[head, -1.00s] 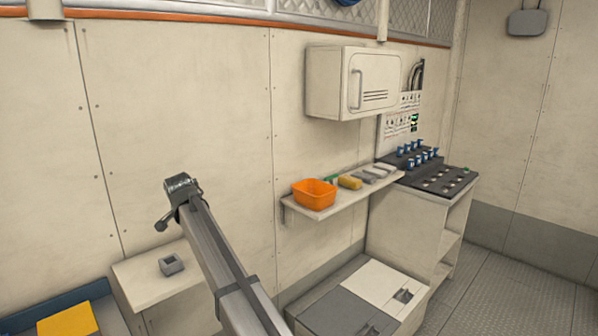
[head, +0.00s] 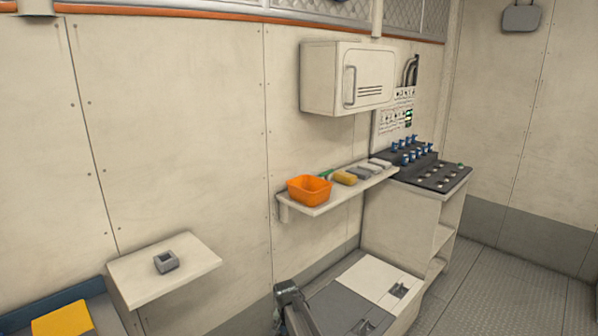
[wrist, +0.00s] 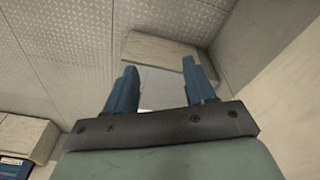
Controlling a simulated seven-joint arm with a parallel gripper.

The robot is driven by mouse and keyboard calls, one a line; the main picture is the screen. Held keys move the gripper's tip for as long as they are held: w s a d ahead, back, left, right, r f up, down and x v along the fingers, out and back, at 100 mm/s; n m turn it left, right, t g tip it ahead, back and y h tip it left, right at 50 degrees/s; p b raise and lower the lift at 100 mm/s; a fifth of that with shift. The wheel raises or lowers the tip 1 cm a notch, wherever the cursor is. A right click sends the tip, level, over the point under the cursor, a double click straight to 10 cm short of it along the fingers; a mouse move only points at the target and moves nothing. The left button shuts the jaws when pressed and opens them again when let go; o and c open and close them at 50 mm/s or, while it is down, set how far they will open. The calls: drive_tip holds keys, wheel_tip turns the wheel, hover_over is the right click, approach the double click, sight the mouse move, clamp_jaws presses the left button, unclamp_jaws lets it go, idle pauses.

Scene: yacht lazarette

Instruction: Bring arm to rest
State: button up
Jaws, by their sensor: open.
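My gripper (wrist: 160,82) shows in the wrist view with its two blue fingers apart and nothing between them. In that view it faces a pale box-like surface (wrist: 155,48), and a patterned floor or panel lies to the left. In the head view only a dark upper part of my arm (head: 290,300) shows at the bottom edge, in front of the grey-and-white locker top. My gripper's fingers cannot be made out in the head view.
A wall shelf (head: 335,196) holds an orange bin (head: 309,190) and several small items. A small grey block (head: 166,262) sits on a side ledge (head: 200,262). A low locker (head: 345,290) and a control console (head: 440,177) stand right; floor (head: 500,270) is clear.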

drive_tip(key=s+d+f+n+g, duration=0.1)
drive_tip(key=s+d+f, duration=0.3)
drive_tip(key=s+f, duration=0.3)
drive_tip(key=s+d+f+g, duration=0.2)
drive_tip(key=s+d+f, duration=0.3)
drive_tip(key=s, duration=0.3)
drive_tip(key=s+d+f+n+g, duration=0.1)
drive_tip(key=s+d+f, duration=0.3)
drive_tip(key=s+f, duration=0.3)
drive_tip(key=s+d+f+n+g, duration=0.1)
drive_tip(key=s+d+f+g, duration=0.1)
drive_tip(key=s, duration=1.2)
drive_tip(key=s+d+f+g+y, duration=0.1)
drive_tip(key=s+d, duration=0.3)
drive_tip(key=s, duration=1)
drive_tip(key=shift+d+f+n+g, duration=0.2)
drive_tip(key=shift+f+n+g, duration=0.2)
drive_tip(key=shift+f+g, duration=0.3)
